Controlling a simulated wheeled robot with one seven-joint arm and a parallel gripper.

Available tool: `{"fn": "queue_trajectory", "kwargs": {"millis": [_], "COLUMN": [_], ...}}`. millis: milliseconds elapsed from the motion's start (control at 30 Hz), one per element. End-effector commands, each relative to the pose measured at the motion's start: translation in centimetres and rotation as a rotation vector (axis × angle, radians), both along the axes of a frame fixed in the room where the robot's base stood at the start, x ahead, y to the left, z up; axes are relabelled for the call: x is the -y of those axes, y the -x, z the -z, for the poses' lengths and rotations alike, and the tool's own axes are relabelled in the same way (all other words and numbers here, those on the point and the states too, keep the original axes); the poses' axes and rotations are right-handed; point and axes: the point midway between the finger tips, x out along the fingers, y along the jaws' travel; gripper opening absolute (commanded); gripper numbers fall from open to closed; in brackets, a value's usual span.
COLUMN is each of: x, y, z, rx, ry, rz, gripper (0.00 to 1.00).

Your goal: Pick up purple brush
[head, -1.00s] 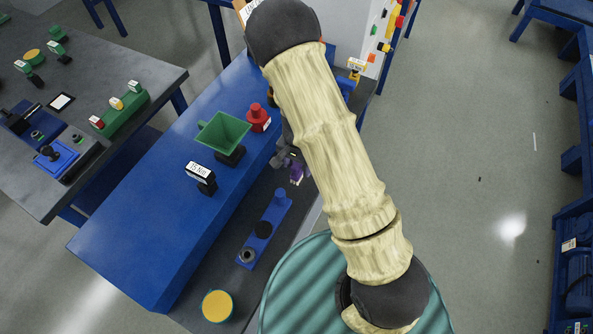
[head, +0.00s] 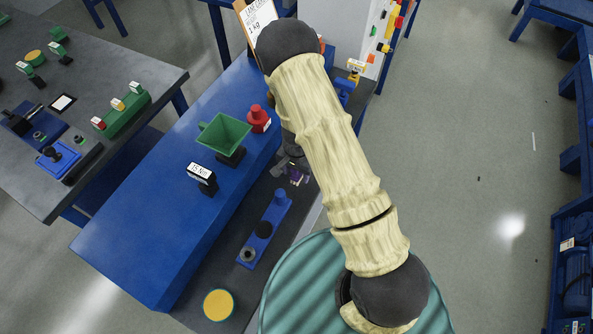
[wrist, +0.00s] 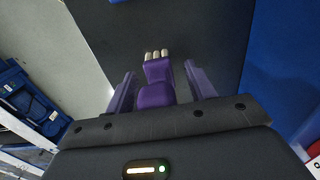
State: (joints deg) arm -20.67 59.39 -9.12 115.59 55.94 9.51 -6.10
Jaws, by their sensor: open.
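The purple brush (wrist: 156,80) shows in the wrist view, with several pale bristle tips at its far end. It lies between the two fingers of my gripper (wrist: 158,86), with a visible gap on the finger sides. My gripper is open. The near part of the brush is hidden by my gripper body. In the head view, my gripper (head: 294,172) is small and partly hidden under my arm. A bit of the purple brush (head: 295,179) shows there, above the dark bench strip.
A blue raised housing (head: 170,215) runs along the left, with a green funnel (head: 223,133), a red knob (head: 258,118) and a labelled black block (head: 201,178) on it. A blue fixture (head: 265,228) and a yellow-topped disc (head: 219,305) are on the dark strip nearer me.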

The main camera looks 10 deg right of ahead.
Motion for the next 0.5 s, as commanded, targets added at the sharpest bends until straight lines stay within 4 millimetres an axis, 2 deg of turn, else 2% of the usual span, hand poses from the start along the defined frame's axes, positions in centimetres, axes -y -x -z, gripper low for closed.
{"fn": "queue_trajectory", "kwargs": {"millis": [433,500], "x": [0.01,0.01], "y": [0.0,0.0], "z": [-0.05,-0.05], "rx": [0.0,0.0], "ry": [0.0,0.0], "rz": [0.001,0.001], "gripper": [0.55,0.41]}}
